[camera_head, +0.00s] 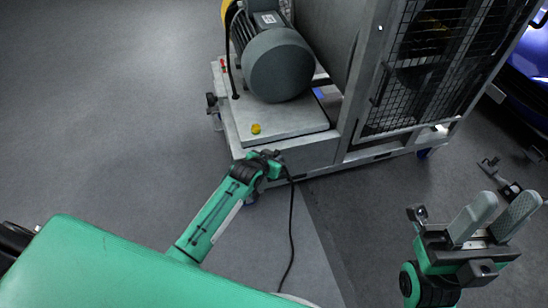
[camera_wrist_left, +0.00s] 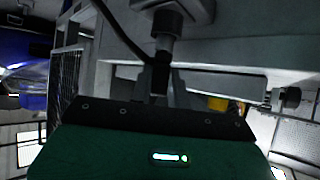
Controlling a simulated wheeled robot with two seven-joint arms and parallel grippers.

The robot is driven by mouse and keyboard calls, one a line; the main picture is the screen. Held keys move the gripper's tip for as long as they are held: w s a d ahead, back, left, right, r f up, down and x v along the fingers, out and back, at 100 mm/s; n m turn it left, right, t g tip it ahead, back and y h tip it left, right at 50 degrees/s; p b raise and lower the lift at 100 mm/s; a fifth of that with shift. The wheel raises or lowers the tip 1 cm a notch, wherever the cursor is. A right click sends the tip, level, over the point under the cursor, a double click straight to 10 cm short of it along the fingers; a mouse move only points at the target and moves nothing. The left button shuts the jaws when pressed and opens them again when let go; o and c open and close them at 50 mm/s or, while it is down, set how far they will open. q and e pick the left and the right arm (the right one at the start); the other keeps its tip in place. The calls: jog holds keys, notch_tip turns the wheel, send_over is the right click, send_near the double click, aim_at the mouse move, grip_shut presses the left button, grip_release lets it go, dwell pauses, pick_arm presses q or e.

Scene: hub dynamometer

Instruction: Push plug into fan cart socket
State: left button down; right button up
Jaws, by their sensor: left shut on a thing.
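The fan cart (camera_head: 295,152) stands at the top middle of the head view, with a grey motor on its base. My left gripper (camera_head: 272,160) is at the cart's near lower edge, shut on the dark plug. In the left wrist view the plug (camera_wrist_left: 160,76) is between the fingers, in line with a grey cylindrical fitting (camera_wrist_left: 166,28) under the cart edge. Whether the plug is seated in the socket cannot be told. A black cable (camera_head: 291,225) hangs from the gripper to the floor. My right gripper (camera_head: 509,205) is open and empty at the right.
A mesh cage (camera_head: 425,65) stands on the cart's right. A blue car (camera_head: 530,75) is at the far right. The floor left of the cart is clear.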

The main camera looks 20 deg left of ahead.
pick_arm(q)
jog(key=shift+f, duration=0.15)
jog(key=shift+f, duration=0.5)
jog(key=c, duration=1.3)
grip_release()
jog(key=shift+o, duration=0.2)
